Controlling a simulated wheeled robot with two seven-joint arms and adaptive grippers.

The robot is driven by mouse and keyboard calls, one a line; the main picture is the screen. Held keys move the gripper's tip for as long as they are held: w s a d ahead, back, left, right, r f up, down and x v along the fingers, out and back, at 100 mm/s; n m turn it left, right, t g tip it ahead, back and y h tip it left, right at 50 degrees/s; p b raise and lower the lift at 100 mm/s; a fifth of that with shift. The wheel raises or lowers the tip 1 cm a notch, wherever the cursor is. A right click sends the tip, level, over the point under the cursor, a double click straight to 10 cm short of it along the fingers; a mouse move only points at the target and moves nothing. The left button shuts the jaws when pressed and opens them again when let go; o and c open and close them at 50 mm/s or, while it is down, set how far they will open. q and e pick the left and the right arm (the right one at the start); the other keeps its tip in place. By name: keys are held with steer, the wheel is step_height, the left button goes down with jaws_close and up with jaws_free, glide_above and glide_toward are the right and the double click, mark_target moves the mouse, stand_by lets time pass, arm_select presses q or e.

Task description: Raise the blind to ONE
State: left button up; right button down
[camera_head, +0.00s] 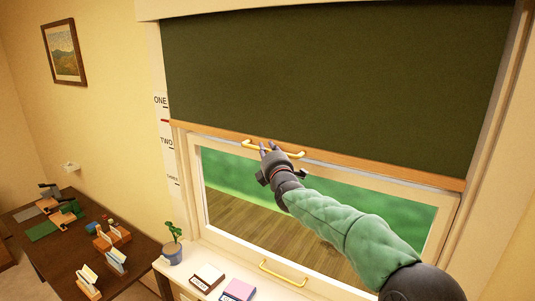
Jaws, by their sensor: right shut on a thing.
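The dark green blind (320,80) covers the upper part of the window and has a wooden bottom bar (380,171). A yellow handle (292,155) is fixed on that bar. My right gripper (266,149) is shut on the yellow handle, and its fingers hide part of it. A white scale strip (168,180) on the left of the frame carries the labels ONE (160,100), TWO (166,142) and, lower, THREE (173,177). A red mark (165,121) at the bar's left end lies between ONE and TWO, a little below ONE. My left gripper is not in view.
Below the blind is the window glass with a second yellow handle (283,273) on the lower frame. A potted plant (173,245) and small boxes (207,278) stand on the sill. A dark desk (60,262) with several small items is at lower left.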

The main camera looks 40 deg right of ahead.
steer(key=shift+r+p, duration=1.65)
steer(key=shift+r, duration=0.85)
steer(key=c, duration=1.1)
jaws_free()
steer(key=shift+s, duration=0.15)
steer(key=v, duration=1.1)
steer(key=shift+s, duration=0.35)
steer(key=shift+a+f, duration=0.1)
steer(key=shift+a, duration=0.05)
